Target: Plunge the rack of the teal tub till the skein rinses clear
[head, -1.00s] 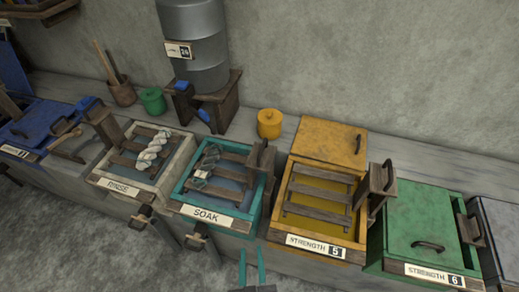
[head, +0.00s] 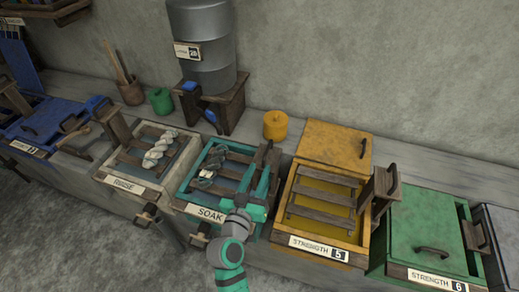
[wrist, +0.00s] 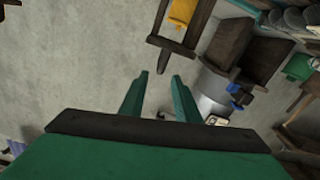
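The teal tub (head: 193,170), labelled SOAK, stands in the row of tubs with bluish liquid inside. A dark wooden rack (head: 232,157) lies across its opening, with an upright post at its right end. A grey-teal skein (head: 211,163) with a pale tag lies over the rack's left part. My gripper (head: 262,190) is at the tub's front right corner; whether it touches the rack cannot be told. In the wrist view my gripper (wrist: 160,77) has two teal fingers apart with nothing between them.
The rinse tub (head: 112,160) with a cream skein is to the left. The yellow tub (head: 347,258) and the closed green tub (head: 415,220) are to the right. A grey drum (head: 203,50) on a wooden stand and a yellow pot (head: 275,125) stand behind.

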